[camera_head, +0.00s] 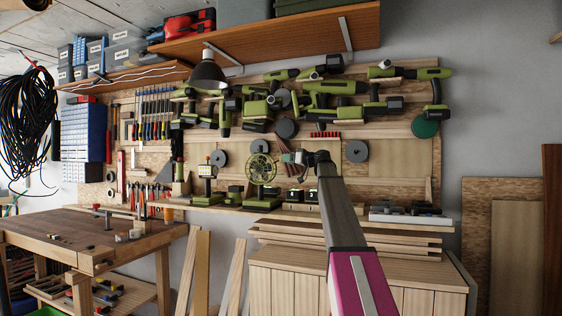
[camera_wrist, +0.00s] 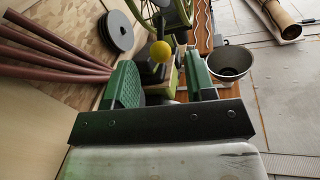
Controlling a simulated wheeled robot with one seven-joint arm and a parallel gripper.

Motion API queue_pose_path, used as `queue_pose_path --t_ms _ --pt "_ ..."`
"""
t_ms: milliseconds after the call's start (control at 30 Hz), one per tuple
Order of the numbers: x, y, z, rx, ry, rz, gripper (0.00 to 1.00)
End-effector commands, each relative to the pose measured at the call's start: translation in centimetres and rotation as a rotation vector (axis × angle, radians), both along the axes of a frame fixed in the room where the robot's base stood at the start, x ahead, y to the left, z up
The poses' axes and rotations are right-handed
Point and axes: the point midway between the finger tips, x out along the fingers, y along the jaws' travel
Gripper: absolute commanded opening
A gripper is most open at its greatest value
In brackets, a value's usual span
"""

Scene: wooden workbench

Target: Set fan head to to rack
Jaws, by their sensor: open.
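A fan with a round green caged head (camera_head: 262,168) stands on the narrow ledge below the tool wall. Part of a green ring, seemingly the fan head (camera_wrist: 172,14), shows at the top of the wrist view. My gripper (camera_head: 297,157) is just right of the fan in the head view. In the wrist view my gripper (camera_wrist: 165,88) is open, with green pads on its two fingers. A yellow ball (camera_wrist: 160,51) and green parts show beyond the gap between the fingers; whether they touch is unclear. The wooden tool wall (camera_head: 400,160) carries racked tools; which part is the rack is unclear.
Green power tools (camera_head: 335,88) hang above. Black discs (camera_wrist: 117,31) and reddish-brown rods (camera_wrist: 50,48) are left of the fingers in the wrist view. A lamp (camera_head: 207,74) hangs at the upper left. A workbench (camera_head: 75,238) stands at the left.

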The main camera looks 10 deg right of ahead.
Motion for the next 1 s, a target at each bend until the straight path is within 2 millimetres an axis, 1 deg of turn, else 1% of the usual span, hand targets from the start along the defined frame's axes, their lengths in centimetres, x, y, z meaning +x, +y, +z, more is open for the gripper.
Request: queue_pose_path --t_ms 33,100,300,667,767,800,833,1000 --pt "0.8 0.8 0.0 0.0 0.0 0.002 0.5" --pt "1.4 1.4 0.0 -0.001 0.001 0.0 0.5" --pt "2.5 2.9 0.0 -0.001 0.001 0.001 0.5" --pt "2.7 3.2 0.0 0.0 0.0 0.0 0.5" --pt "2.7 3.2 0.0 0.0 0.0 0.0 0.21" --pt "2.7 3.2 0.0 0.0 0.0 0.0 0.08" --pt "2.7 3.2 0.0 0.0 0.0 0.0 0.0" --pt "2.8 3.0 0.0 -0.001 0.001 0.001 0.0"
